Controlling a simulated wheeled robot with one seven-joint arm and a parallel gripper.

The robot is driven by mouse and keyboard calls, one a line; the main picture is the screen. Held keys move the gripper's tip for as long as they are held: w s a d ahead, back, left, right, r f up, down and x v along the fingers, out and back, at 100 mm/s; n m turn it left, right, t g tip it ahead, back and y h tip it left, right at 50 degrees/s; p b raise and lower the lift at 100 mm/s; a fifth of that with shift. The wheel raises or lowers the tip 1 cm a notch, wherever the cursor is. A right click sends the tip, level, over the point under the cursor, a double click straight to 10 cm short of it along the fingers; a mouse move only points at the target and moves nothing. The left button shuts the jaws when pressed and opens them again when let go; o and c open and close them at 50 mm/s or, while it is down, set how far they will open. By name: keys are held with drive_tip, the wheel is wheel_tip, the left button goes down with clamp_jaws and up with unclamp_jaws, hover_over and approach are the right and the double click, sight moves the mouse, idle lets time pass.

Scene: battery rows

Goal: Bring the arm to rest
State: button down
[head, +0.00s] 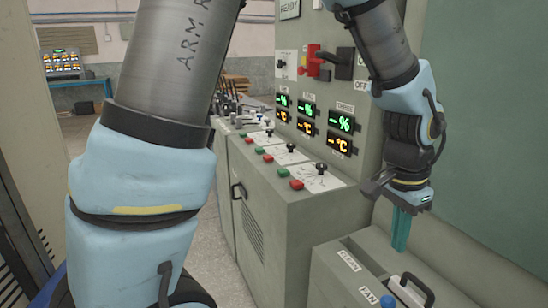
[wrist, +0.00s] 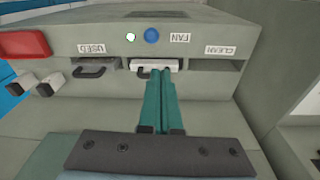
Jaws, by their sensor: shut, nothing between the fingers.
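My gripper (head: 401,230) is at the right in the head view, pointing down above the grey cabinet with the CLEAN and FAN labels. In the wrist view its teal fingers (wrist: 161,100) are shut together with nothing between them. Their tips overlap the view of a white block with a dark handle (wrist: 171,65) under the FAN label; I cannot tell whether they touch it. The forearm and elbow of my arm fill the left and upper right of the head view.
The grey cabinet (head: 335,290) has a USED slot with a dark handle (wrist: 95,70), a CLEAN slot (wrist: 216,65), a blue button (wrist: 152,36) and a red part (wrist: 25,43). A control panel (head: 318,115) with lit displays stands behind. Open floor (head: 215,265) lies left of the console.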

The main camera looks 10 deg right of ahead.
drive_tip(key=w+a+n+t, duration=0.1)
drive_tip(key=w+a+n, duration=0.4)
drive_tip(key=a, duration=0.5)
drive_tip(key=w+a+n, duration=0.3)
drive_tip(key=w+a, duration=0.4)
drive_tip(key=a, duration=0.2)
drive_tip(key=a+n+y, duration=0.1)
drive_tip(key=a+n, duration=0.5)
drive_tip(key=a, duration=0.9)
drive_tip(key=shift+s+a+t+p, duration=0.2)
drive_tip(key=shift+a+t+p, duration=0.1)
